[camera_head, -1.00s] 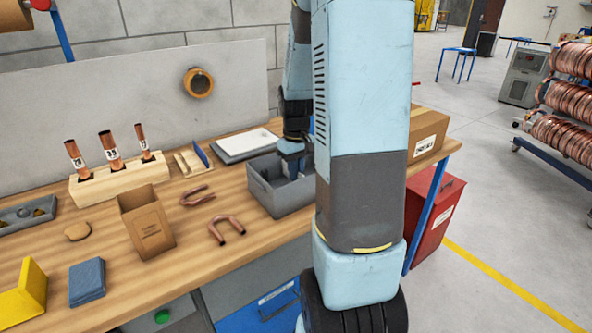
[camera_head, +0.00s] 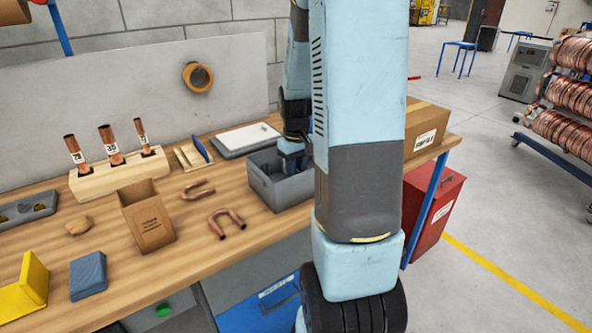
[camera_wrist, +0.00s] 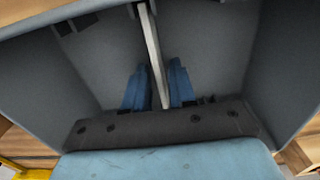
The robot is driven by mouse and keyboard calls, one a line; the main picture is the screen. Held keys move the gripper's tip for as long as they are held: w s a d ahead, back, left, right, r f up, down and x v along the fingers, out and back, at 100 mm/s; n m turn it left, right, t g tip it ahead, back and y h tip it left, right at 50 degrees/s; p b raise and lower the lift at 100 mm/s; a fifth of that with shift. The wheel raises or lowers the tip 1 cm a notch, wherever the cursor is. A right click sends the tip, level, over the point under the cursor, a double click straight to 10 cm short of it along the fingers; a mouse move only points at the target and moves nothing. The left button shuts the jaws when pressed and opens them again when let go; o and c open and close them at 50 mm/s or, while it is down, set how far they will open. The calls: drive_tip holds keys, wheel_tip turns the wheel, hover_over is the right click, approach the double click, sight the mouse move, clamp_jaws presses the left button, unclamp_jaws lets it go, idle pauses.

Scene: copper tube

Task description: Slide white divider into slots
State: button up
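The white divider (camera_wrist: 152,52) stands on edge in the grey bin (camera_wrist: 225,40), running from its far wall toward my gripper. Its far end meets a small dark slot piece at that wall. I cannot see whether its near end sits in a slot. My gripper (camera_wrist: 159,75) is inside the bin, with one blue finger on each side of the divider. The fingers are very close to it; whether they press on it is unclear. In the head view the bin (camera_head: 280,202) stands on the workbench, and my arm hides its right side.
On the workbench (camera_head: 200,236), a white-topped grey slab (camera_head: 246,139) and a wooden holder with a blue plate (camera_head: 193,153) lie behind and left of the bin. Bent copper tubes (camera_head: 227,219) and an open cardboard box (camera_head: 148,217) are left. A closed carton (camera_head: 425,128) stands right.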

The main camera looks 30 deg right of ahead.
drive_tip(key=shift+o, duration=1.2)
drive_tip(key=shift+r, duration=0.1)
wheel_tip(320, 180, up, 14)
drive_tip(key=shift+f, duration=0.2)
drive_tip(key=s+a+r+t, duration=0.2)
drive_tip(key=s+a+r, duration=0.2)
drive_tip(key=s+a, duration=0.4)
drive_tip(key=s+a+r+t, duration=0.3)
drive_tip(key=s+a+r, duration=0.1)
drive_tip(key=s+a, duration=0.4)
drive_tip(key=shift+s+r+t, duration=0.25)
drive_tip(key=shift+s+t, duration=0.05)
drive_tip(key=shift+s, duration=0.25)
